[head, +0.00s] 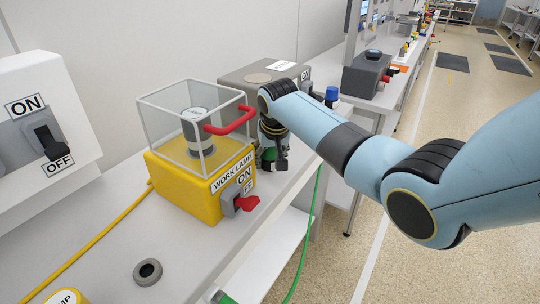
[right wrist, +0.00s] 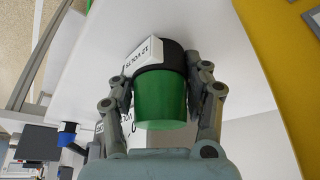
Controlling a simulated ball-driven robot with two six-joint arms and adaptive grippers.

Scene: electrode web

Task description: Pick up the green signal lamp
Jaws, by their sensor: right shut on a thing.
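The green signal lamp (right wrist: 160,99) has a green, cup-shaped body with a black end and a white label that seems to read "12 VOLTS". It fills the middle of the right wrist view. My right gripper (right wrist: 162,112) is shut on it, one finger on each side. In the head view, my right gripper (head: 273,158) is just right of the yellow work lamp box, and only a little green shows there. I cannot tell whether the lamp touches the bench. My left gripper is not in view.
The yellow work lamp box (head: 190,190), with a clear cover and red handle, stands close left of the gripper. A grey box (head: 250,78) is behind it. A grey ring (head: 147,271) lies on the front bench. A green cable (head: 305,235) hangs off the bench edge.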

